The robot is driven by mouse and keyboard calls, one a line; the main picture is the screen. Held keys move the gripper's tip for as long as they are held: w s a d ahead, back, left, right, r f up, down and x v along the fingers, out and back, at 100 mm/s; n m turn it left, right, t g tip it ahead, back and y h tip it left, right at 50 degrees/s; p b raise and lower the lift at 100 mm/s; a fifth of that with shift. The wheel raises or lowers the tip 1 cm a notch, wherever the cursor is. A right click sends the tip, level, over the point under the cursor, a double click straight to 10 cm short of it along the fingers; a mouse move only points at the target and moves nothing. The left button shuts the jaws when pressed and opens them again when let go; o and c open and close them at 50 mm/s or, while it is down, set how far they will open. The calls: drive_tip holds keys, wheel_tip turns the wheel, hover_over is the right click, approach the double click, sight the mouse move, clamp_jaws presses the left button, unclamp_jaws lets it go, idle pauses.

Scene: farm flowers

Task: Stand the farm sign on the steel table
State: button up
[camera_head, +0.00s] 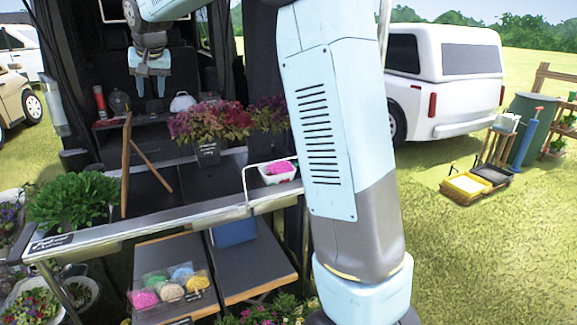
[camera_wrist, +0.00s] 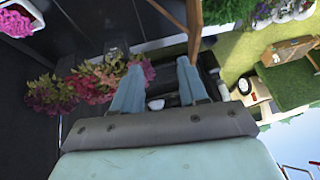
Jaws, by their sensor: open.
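The farm sign (camera_head: 126,168), a wooden-framed board seen nearly edge-on, stands upright with a wooden prop leg slanting to the right. It stands on the dark top of the steel-edged table (camera_head: 120,232), left of the middle. Its face is turned away from the head view. My gripper (camera_head: 150,92) hangs above and behind the sign, fingers down, apart from it. In the wrist view the gripper (camera_wrist: 160,75) has its fingers spread with nothing between them. A wooden post of the sign (camera_wrist: 194,25) shows beyond the fingertips in that view.
Red-purple flowers (camera_head: 208,122) stand on the table's back right. A white basket with pink contents (camera_head: 278,172) is at the right end, and a leafy plant (camera_head: 75,198) at the left. A lower shelf holds several colourful items (camera_head: 171,285). The table top beside the sign is clear.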

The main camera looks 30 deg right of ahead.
drive_tip(key=s+d+r, duration=0.2)
drive_tip(key=s+d, duration=0.5)
drive_tip(key=s, duration=0.5)
drive_tip(key=s+d+f, duration=0.3)
drive_tip(key=s+d, duration=0.1)
drive_tip(key=s, duration=0.6)
drive_tip(key=s+d+f+h, duration=0.1)
drive_tip(key=s+d+f, duration=0.3)
drive_tip(key=s, duration=0.6)
drive_tip(key=s+d+f, duration=0.4)
drive_tip(key=s+d, duration=0.1)
drive_tip(key=s, duration=0.6)
drive_tip(key=shift+d, duration=0.2)
